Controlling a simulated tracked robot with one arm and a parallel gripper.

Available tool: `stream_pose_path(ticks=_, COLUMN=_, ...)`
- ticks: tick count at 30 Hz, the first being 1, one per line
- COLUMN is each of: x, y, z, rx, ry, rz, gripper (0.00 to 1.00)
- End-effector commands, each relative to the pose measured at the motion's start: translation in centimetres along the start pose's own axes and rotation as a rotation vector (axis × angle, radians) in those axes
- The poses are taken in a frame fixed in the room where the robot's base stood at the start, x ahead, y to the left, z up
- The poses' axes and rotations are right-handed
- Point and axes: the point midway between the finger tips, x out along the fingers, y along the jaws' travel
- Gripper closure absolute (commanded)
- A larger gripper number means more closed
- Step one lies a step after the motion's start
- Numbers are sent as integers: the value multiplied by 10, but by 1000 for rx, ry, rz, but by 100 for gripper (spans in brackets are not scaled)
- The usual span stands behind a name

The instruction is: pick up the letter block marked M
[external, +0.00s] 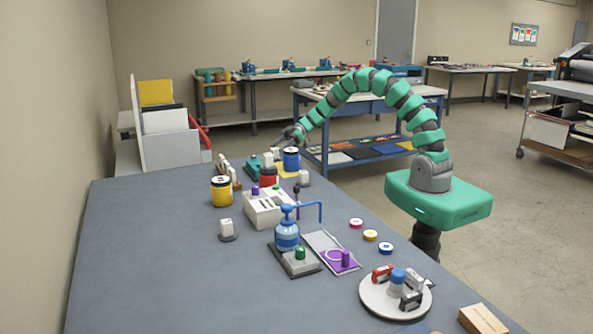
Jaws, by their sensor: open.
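My gripper (284,142) hangs at the end of the green arm over the far end of the grey table. It is small and dark here, and its jaws are open. Small white blocks (268,159) stand just below and to the left of it, partly crowded by other items. Another white block (304,177) stands to the right, past the blue jar. Any letters are too small to read, so I cannot tell which block is marked M.
A blue jar (291,160), red jar (268,177) and teal item (253,167) crowd the area near my gripper. A yellow jar (221,191) stands left. A blue pump bottle (287,232) and round white tray (380,298) are nearer. The table's left side (140,260) is clear.

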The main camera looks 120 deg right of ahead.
Motion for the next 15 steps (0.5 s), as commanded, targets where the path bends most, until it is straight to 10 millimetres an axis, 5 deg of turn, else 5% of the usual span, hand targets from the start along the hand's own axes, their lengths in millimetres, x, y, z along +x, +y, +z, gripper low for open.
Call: stream_pose_path(ticks=15, x=51, y=1, z=1, rx=-2, ry=0, rz=-1, gripper=45)
